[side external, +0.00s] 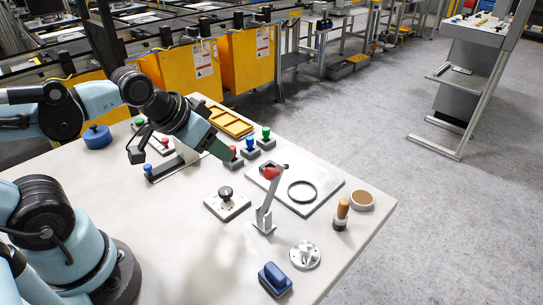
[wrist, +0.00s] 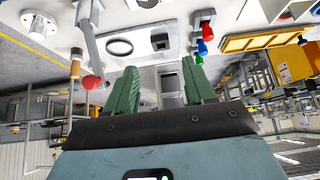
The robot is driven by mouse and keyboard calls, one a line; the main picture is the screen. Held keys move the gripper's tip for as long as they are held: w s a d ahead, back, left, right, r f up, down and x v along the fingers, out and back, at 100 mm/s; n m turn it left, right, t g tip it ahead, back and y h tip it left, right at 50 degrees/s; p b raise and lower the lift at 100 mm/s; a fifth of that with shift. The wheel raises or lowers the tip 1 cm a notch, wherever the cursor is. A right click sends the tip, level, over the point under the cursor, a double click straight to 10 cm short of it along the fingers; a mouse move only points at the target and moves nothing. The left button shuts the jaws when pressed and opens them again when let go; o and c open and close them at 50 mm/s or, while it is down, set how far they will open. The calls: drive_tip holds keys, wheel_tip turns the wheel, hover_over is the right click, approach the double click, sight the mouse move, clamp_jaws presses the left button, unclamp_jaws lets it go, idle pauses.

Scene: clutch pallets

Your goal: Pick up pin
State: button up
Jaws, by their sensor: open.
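I cannot tell which piece is the pin. Colored knobbed pegs stand in a row of small grey blocks: a red peg (side external: 233,151), a blue peg (side external: 250,142) and a green peg (side external: 266,132). In the wrist view a red peg (wrist: 207,29) and a blue peg (wrist: 203,47) show right of the fingers. A wooden-topped peg (side external: 342,210) stands near the table's right edge. My gripper (side external: 224,153) has green fingers, near the red peg in the side view; contact is unclear. In the wrist view my gripper (wrist: 159,68) is open, with nothing seen held between its fingers.
A lever with a red ball (side external: 271,174) rises beside a plate with a black ring (side external: 302,191). A black-knobbed square plate (side external: 226,203), metal flange (side external: 305,255) and blue block (side external: 274,279) lie nearer. A yellow tray (side external: 231,122) lies behind.

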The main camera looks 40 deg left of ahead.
drive_tip(key=w+a+r+m+g, duration=0.3)
drive_tip(key=w+a+r+m, duration=0.1)
drive_tip(key=w, duration=0.5)
drive_tip(key=m+g, duration=0.4)
drive_tip(key=m, duration=0.1)
approach(250, 138)
wheel_tip(250, 138, down, 10)
drive_tip(key=shift+w+a+f, duration=0.1)
idle(0.3)
clamp_jaws()
